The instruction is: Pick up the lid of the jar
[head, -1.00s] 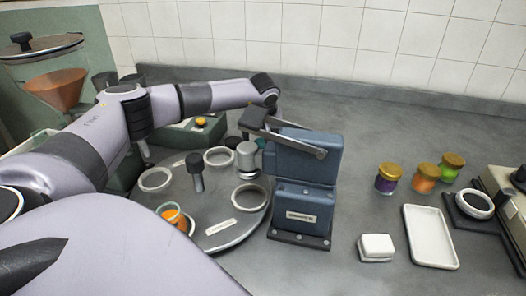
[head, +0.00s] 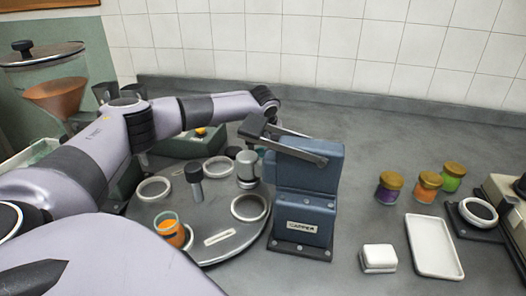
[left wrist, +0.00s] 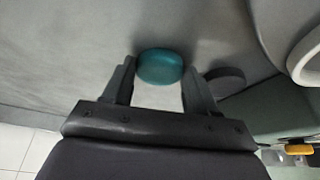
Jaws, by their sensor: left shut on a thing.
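A round teal lid (left wrist: 160,66) sits between the two fingertips of my left gripper (left wrist: 160,85) in the left wrist view, and the gripper is shut on it. In the head view my left arm reaches over the turntable to behind the capper, and the gripper and lid are hidden there. An open jar with orange contents (head: 170,231) stands upright at the front left of the turntable (head: 217,222). My right gripper is in neither view.
The blue capper (head: 308,207) stands right of the turntable. Purple (head: 388,193), orange (head: 427,192) and green (head: 451,182) jars with gold lids stand further right. A white block (head: 378,258) and white tray (head: 434,247) lie in front. The back counter is mostly clear.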

